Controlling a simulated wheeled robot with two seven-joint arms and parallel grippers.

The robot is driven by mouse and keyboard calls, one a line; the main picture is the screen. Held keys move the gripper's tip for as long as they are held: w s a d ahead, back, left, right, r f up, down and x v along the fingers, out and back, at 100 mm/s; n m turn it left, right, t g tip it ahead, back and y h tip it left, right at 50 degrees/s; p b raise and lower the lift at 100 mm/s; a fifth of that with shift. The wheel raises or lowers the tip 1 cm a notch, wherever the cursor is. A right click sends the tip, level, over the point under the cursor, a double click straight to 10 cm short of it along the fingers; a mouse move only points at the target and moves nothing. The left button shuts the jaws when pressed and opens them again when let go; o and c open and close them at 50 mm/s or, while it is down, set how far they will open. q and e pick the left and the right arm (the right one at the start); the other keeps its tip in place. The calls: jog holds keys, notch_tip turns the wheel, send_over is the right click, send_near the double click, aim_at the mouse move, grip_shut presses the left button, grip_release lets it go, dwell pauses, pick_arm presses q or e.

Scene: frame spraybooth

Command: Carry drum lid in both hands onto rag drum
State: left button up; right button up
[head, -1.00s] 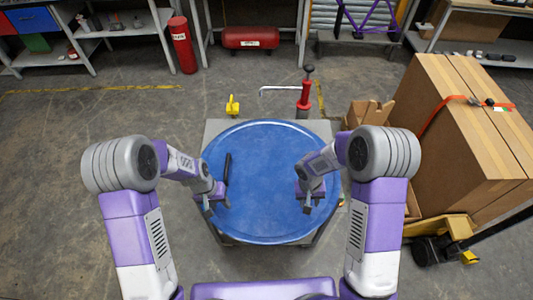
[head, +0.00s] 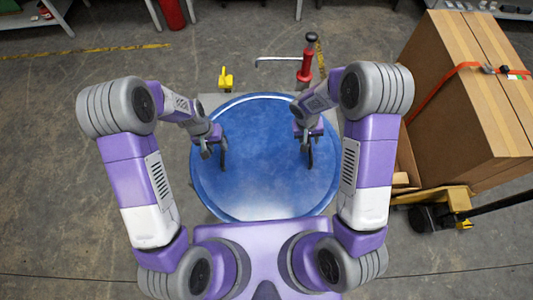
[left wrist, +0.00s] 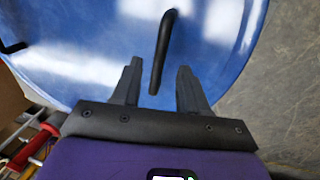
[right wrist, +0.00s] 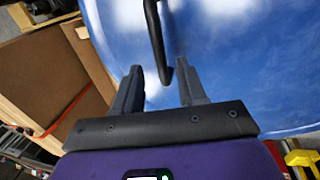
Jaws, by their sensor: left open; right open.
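The drum lid (head: 265,180) is a large blue disc lying flat in front of me, with two black bar handles. The left handle (head: 223,155) is by my left gripper (head: 208,150), which is open. In the left wrist view the near end of that handle (left wrist: 162,55) lies between the fingertips, not clamped. My right gripper (head: 304,142) is open at the right handle (head: 311,155). In the right wrist view this handle (right wrist: 155,35) reaches between the fingertips. I cannot make out a rag drum in these views.
Strapped cardboard boxes (head: 460,120) on a yellow pallet truck (head: 440,200) stand close on the right. Floor at left is clear.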

aim_at(222, 151)
pick_arm(q)
jog(key=f, duration=0.3)
jog(key=d+f, duration=0.1)
jog(key=f, duration=0.2)
jog(key=shift+d+f, duration=0.1)
pick_arm(e)
jog(key=f, duration=0.3)
jog(key=d+f, duration=0.1)
jog(key=f, duration=0.2)
jog(key=shift+d+f, duration=0.1)
pick_arm(q)
grip_shut()
pick_arm(e)
grip_shut()
pick_arm(q)
jog(key=shift+w, duration=0.1)
pick_arm(e)
jog(key=shift+w, duration=0.1)
